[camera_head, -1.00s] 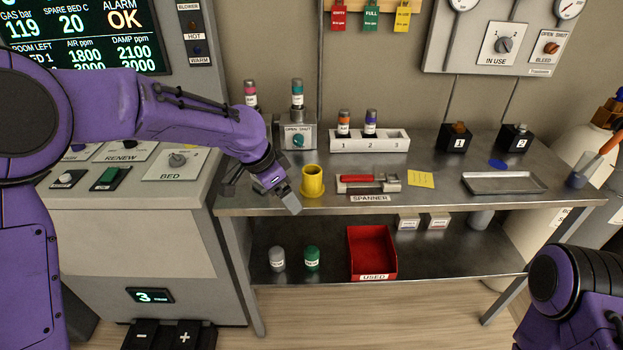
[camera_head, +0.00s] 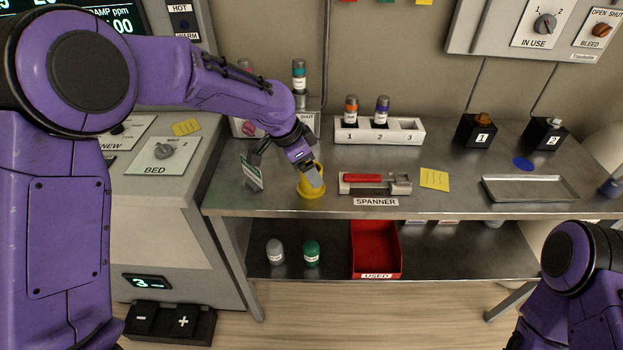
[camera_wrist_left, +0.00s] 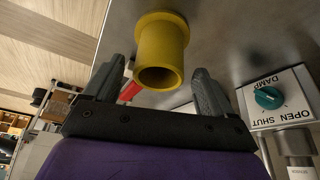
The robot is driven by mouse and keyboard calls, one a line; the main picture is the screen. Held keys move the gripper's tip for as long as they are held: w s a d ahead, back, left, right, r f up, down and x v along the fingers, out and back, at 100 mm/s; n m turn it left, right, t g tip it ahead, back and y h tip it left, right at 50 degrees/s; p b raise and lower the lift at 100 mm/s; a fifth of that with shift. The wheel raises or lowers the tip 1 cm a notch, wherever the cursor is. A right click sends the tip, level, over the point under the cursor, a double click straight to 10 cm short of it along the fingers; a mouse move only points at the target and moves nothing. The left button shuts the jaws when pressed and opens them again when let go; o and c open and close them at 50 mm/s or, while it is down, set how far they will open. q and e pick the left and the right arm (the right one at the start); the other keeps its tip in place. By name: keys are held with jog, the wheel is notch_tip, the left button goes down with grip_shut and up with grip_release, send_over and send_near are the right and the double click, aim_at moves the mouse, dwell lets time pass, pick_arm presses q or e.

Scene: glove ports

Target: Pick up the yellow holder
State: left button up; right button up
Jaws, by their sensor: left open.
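The yellow holder (camera_head: 308,188) is a hollow flanged cylinder on the steel bench, left of the spanner. My left gripper (camera_head: 311,170) hangs over it and partly hides it in the head view. In the left wrist view, the yellow holder (camera_wrist_left: 161,50) shows its open round mouth towards the camera, centred between the two grey fingers of my left gripper (camera_wrist_left: 158,88). The fingers are open, one to each side, with a visible gap on both sides. My right arm shows at the lower right of the head view; its fingers are out of the picture.
The spanner rack (camera_head: 375,185) with a red part lies right of the holder. A green-and-white card (camera_head: 251,172) stands to the left. A white numbered rack (camera_head: 378,132) with bottles is behind. A red bin (camera_head: 376,250) sits on the lower shelf.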

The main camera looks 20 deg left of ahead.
pick_arm(q)
jog(key=x, duration=0.3)
jog(key=shift+w+d+f, duration=0.1)
jog(key=shift+d+f, duration=0.1)
jog(key=shift+d, duration=0.05)
jog(key=c, duration=1.1)
jog(key=shift+o, duration=0.2)
jog(key=shift+r, duration=0.15)
